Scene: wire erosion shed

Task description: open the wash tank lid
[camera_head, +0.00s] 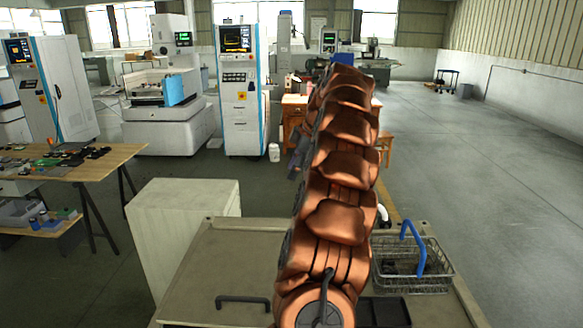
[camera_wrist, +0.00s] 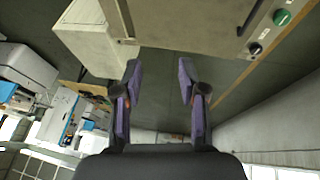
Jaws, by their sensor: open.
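The wash tank lid (camera_head: 215,265) looks like the flat beige top in the foreground of the head view, lying flat. A dark bar handle (camera_head: 243,300) is on its near part. My arm covers the middle of this top. In the wrist view, my gripper (camera_wrist: 158,70) is open and empty, with two purple-padded fingers apart and floor between them. A beige tank-like body (camera_wrist: 190,22) is at the top of that view, beyond the fingertips and not touched. It carries a dark slot or bar (camera_wrist: 252,16), a green button (camera_wrist: 282,17) and a black knob (camera_wrist: 256,48).
A wire basket (camera_head: 440,275) with a blue handle and a black tray (camera_head: 388,312) sit at the right of the top. A pale cabinet (camera_head: 170,235) stands left of it. A wooden table (camera_head: 110,165) with small parts is farther left.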

